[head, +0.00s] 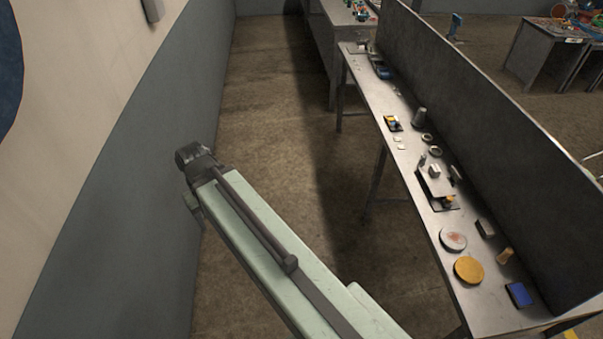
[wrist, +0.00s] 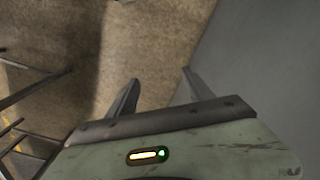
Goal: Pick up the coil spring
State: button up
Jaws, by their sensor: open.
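I cannot pick out a coil spring in either view; the items on the long metal table (head: 393,147) are too small in the head view to tell one as a spring. My gripper shows in the wrist view (wrist: 158,90) with its two fingers apart and nothing between them. It is over bare floor near the grey wall. In the head view my arm reaches up the middle, well to the left of the table, and the gripper's fingers cannot be made out there.
The table holds a yellow disc (head: 468,270), a pale round plate (head: 453,240), a blue item (head: 519,294), a grey cone-like piece (head: 419,117) and several small parts. A dark upright panel (head: 480,130) runs along its far side. The floor (head: 265,90) between wall and table is clear.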

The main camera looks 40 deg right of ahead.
aim_at(421, 157)
jog(key=z, duration=1.85)
jog(key=i, duration=0.7)
jog(key=u, duration=1.8)
